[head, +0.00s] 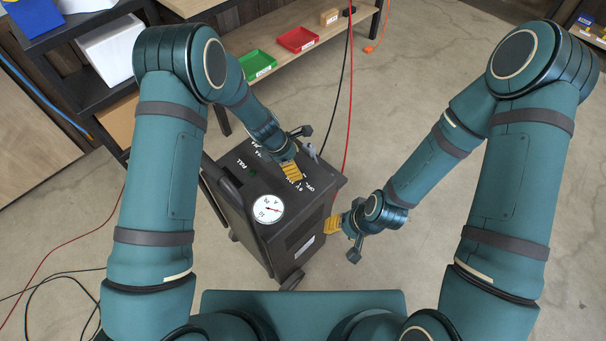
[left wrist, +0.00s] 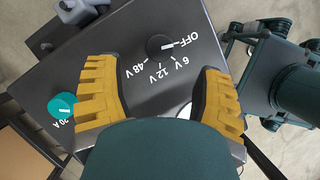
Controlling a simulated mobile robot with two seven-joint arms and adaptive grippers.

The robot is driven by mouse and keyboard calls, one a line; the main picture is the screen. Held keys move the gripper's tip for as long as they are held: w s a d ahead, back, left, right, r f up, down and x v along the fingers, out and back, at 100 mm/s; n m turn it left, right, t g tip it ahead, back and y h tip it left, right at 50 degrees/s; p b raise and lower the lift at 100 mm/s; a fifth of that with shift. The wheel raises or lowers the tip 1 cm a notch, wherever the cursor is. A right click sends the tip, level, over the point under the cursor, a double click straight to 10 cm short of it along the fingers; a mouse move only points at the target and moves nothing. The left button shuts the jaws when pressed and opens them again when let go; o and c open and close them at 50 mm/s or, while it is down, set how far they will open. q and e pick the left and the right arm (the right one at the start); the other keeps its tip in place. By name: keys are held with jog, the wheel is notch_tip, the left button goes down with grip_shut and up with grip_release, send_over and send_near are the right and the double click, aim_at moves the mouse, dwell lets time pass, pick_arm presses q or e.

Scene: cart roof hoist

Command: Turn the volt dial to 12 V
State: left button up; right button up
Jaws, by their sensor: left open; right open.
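The black charger cart (head: 255,225) stands in the middle of the head view with a flat top panel. In the left wrist view the volt dial (left wrist: 159,47) is a black knob with a white pointer line aimed at OFF. White marks 6 V, 12 V and 48 V run around it. My left gripper (left wrist: 158,70) is open over the panel, its yellow fingers either side of the dial's area and apart from it. In the head view my left gripper (head: 291,171) hides the dial. My right gripper (head: 333,224) is open and empty beside the cart's right side.
A teal dial (left wrist: 62,106) marked 20 A sits left of the volt dial. A round white gauge (head: 268,208) is on the cart's near end. A shelf (head: 285,50) with green and red trays stands behind. Cables (head: 349,90) hang behind the cart. Floor at right is clear.

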aim_at(303, 173)
pick_arm(q)
jog(key=b+x, duration=0.1)
jog(key=x, duration=0.5)
jog(key=shift+d+f, duration=0.15)
jog(key=shift+f, duration=0.1)
grip_shut()
